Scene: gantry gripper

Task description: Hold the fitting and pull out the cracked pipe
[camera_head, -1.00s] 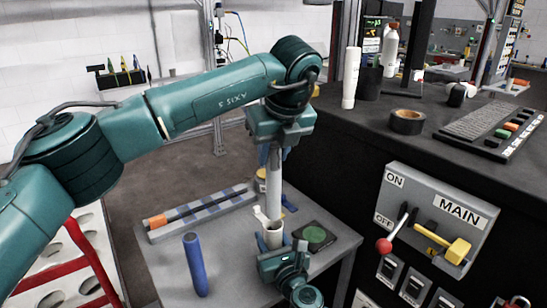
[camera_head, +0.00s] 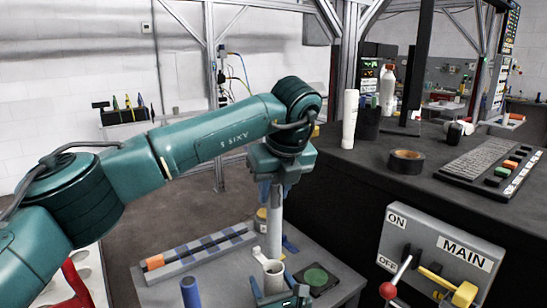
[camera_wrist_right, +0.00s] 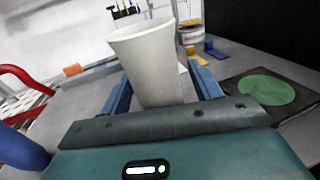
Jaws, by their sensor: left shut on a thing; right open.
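My left gripper (camera_head: 275,178) is shut on the upper part of an upright pale pipe (camera_head: 275,222). The pipe's lower end lines up with the mouth of a whitish fitting (camera_head: 273,273) on the grey table in the head view. The fitting shows large in the right wrist view (camera_wrist_right: 155,70), where its rim is clear and no pipe is seen in its mouth. Whether the pipe touches the fitting cannot be told. My right gripper (camera_wrist_right: 162,88) is open, with its blue fingers either side of the fitting. No crack can be made out.
A blue cylinder (camera_head: 190,292) stands on the table left of the fitting. A checkered rack (camera_head: 200,250) lies behind it, and a green disc (camera_head: 315,277) on a dark pad is to the right. The MAIN switch panel (camera_head: 440,250) stands further right.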

